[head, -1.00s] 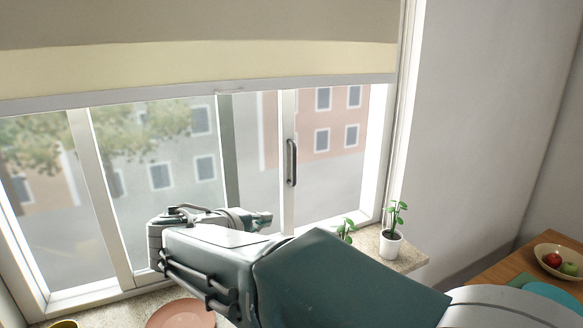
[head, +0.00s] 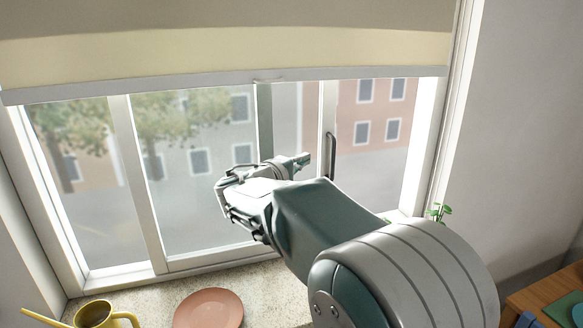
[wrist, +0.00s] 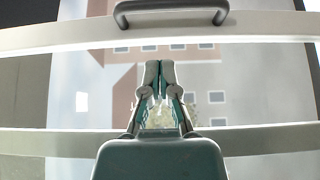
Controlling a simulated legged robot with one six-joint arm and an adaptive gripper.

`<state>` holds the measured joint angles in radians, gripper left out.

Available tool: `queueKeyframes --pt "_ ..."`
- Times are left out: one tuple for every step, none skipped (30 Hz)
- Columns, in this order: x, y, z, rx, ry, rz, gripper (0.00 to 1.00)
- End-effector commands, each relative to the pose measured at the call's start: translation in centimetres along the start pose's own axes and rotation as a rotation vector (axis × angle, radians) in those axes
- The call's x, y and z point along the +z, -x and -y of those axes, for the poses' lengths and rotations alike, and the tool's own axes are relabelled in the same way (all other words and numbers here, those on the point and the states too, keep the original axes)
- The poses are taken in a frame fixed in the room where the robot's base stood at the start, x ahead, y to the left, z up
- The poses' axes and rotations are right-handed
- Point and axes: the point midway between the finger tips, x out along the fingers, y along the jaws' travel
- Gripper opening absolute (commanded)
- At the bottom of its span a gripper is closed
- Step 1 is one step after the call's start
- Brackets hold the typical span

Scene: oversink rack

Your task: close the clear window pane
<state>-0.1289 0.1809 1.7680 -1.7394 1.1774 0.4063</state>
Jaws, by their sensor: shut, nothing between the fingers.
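The window has clear panes in white frames. A white upright (head: 328,125) right of the window's middle carries a dark bar handle (head: 331,158). In the wrist view the handle (wrist: 170,12) is grey and crosses the top, on a pale frame bar (wrist: 60,38). My gripper (head: 305,158) appears just left of the handle in the head view, at about its height. In the wrist view my gripper (wrist: 158,68) is shut and empty, its fingertips below the handle and apart from it in the picture. I cannot tell how near the glass they are.
A yellow and cream blind (head: 230,55) covers the window top. The sill below holds a pink plate (head: 208,308), a yellow watering can (head: 97,315) and a plant (head: 440,211) partly hidden by my arm. A wooden table (head: 545,298) stands at lower right.

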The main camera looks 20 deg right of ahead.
Motion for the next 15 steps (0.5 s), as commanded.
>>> queueKeyframes --pt "0.1 -1.1 0.1 0.000 0.001 0.005 0.00" --pt "0.6 -1.4 0.0 0.000 0.000 0.004 0.00" --pt "1.1 -1.8 -0.1 0.001 0.000 0.005 0.00" --pt "1.4 -2.0 -0.1 0.002 0.000 0.004 0.00" --pt "1.6 -2.2 -0.1 0.002 0.001 0.003 0.00" --pt "1.9 -2.5 -0.1 0.002 0.001 0.003 0.00" --pt "2.1 -2.6 -0.1 0.002 0.002 0.003 0.00" --pt "2.2 -2.8 -0.1 0.003 0.002 0.003 0.00" --pt "2.3 -2.9 -0.1 0.003 0.003 0.002 0.00" --pt "2.4 -2.9 -0.1 0.004 0.003 0.001 0.00" --pt "2.5 -3.0 -0.1 0.004 0.003 0.000 0.00" --pt "2.5 -3.0 -0.1 0.004 0.003 0.000 0.00" --pt "2.5 -3.1 -0.1 0.004 0.003 -0.001 0.00" --pt "2.6 -3.1 -0.1 0.004 0.003 -0.001 0.00" --pt "2.6 -3.1 -0.1 0.003 0.003 -0.001 0.00"
